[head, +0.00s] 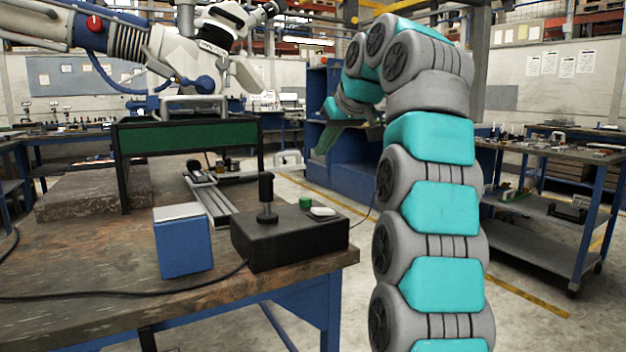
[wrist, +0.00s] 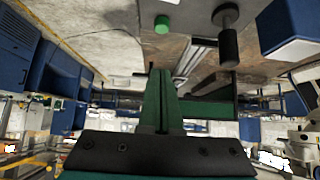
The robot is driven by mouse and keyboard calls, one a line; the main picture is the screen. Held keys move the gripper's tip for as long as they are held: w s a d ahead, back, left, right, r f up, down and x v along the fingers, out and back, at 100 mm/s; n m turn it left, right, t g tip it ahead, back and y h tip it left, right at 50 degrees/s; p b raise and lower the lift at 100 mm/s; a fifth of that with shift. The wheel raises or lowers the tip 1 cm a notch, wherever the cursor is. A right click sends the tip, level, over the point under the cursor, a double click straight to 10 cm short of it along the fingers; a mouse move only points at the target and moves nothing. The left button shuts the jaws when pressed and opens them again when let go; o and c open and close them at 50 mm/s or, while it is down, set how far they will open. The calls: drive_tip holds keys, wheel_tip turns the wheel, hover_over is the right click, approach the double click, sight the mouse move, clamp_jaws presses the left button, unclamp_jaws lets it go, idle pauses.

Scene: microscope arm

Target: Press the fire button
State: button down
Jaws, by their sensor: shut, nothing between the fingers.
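A black control box (head: 290,240) sits on the workbench near its right front corner. On its top stand a black joystick (head: 266,195), a small green button (head: 306,202) and a flat white piece (head: 322,211). No label marks which is the fire button. In the wrist view the green button (wrist: 162,24) and the joystick (wrist: 228,42) show near the top. My gripper (head: 322,150) is up in the air, beyond and above the box, apart from the button. Its green fingers (wrist: 160,78) are shut together with nothing between them.
A blue box with a pale top (head: 183,245) stands left of the control box. Behind are a metal rail (head: 207,195) and a black frame with a green panel (head: 188,138). A black cable (head: 130,296) crosses the worn bench top (head: 80,270). A cart (head: 545,220) stands right.

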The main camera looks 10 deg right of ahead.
drive_tip(key=b, duration=0.3)
hover_over(308, 200)
wheel_tip(308, 200, down, 8)
drive_tip(key=shift+r, duration=0.15)
drive_tip(key=shift+s+f, duration=0.1)
drive_tip(key=shift+f, duration=0.2)
drive_tip(key=shift+f+b, duration=0.5)
drive_tip(key=shift+f, duration=0.9)
drive_tip(key=shift+f+b, duration=0.6)
drive_tip(key=shift+f, duration=0.55)
wheel_tip(308, 200, up, 5)
drive_tip(key=p, duration=0.3)
drive_tip(key=shift+s, duration=0.15)
drive_tip(key=v, duration=1)
